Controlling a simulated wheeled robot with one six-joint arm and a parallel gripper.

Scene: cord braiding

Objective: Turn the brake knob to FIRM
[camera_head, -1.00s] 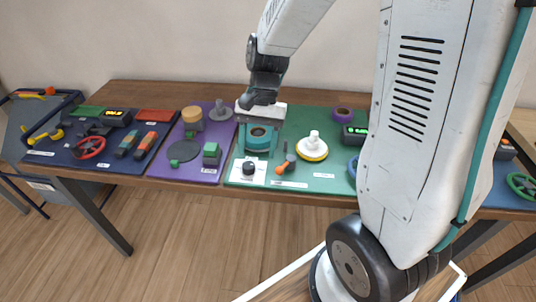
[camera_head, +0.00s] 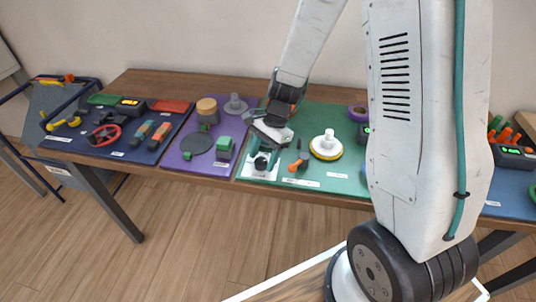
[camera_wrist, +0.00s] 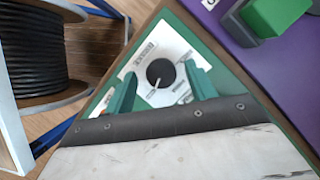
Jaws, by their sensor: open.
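The brake knob (camera_wrist: 160,73) is a round black knob with a pale pointer line on a white labelled plate (camera_wrist: 150,50) at the front corner of the green mat. In the wrist view it lies between the two green fingers of my gripper (camera_wrist: 154,90), with a gap on each side. The plate's lettering is too small to read. In the head view my gripper (camera_head: 263,158) is right over the knob (camera_head: 261,163), pointing down, its fingers open. Finger height over the plate is hard to tell.
An orange-handled tool (camera_head: 299,162) and a yellow-rimmed white disc (camera_head: 326,147) are right of the knob on the green mat (camera_head: 335,175). A green block (camera_head: 224,148) stands left on the purple mat. A black cord spool (camera_wrist: 32,45) is beyond the table edge.

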